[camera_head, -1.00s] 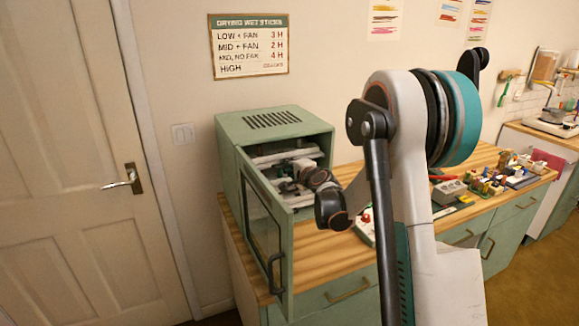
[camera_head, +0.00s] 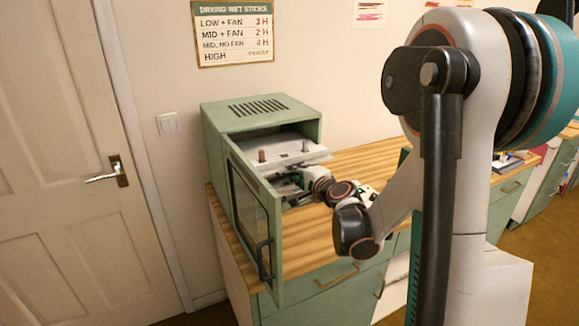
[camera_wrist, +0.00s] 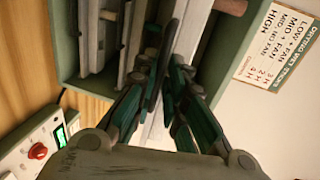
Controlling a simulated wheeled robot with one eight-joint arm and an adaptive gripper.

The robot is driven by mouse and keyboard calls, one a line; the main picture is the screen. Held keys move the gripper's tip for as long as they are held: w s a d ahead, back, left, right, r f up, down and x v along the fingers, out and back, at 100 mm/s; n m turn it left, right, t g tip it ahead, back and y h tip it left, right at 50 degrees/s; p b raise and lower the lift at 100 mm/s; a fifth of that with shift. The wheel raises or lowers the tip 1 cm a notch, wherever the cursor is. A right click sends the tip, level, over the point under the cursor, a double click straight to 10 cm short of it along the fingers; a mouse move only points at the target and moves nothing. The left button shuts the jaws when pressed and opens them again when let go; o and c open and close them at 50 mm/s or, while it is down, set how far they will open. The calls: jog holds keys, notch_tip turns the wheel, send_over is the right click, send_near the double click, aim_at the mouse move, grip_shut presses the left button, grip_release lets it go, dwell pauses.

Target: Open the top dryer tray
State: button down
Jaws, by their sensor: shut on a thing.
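The dryer (camera_head: 262,115) is a green cabinet on the wooden counter, its door (camera_head: 252,215) swung open toward me. The top dryer tray (camera_head: 285,149) is a pale metal tray with small pegs, and its front end sticks out of the dryer's opening. My gripper (camera_head: 288,182) is at the tray's front, just below its edge in the head view. In the wrist view, my gripper (camera_wrist: 160,70) is shut on the pale tray (camera_wrist: 190,35). The exact grip is partly hidden by the fingers. Other trays (camera_wrist: 95,45) show beside it inside the dryer.
The open door with its dark handle (camera_head: 264,260) stands left of my arm. A control box with a red knob (camera_wrist: 38,151) and green light lies near the dryer in the wrist view. Bare counter (camera_head: 350,160) lies right of the dryer.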

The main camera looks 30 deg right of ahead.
jog(key=shift+s+a+f, duration=0.1)
jog(key=shift+s+f, duration=0.1)
jog(key=shift+s, duration=0.8)
jog(key=c, duration=1.8)
grip_release()
jog(key=shift+c, duration=0.2)
jog(key=shift+o, duration=0.4)
jog(key=shift+w+f, duration=0.15)
jog(key=shift+w, duration=0.15)
jog(key=v, duration=1.2)
jog(key=shift+s, duration=0.1)
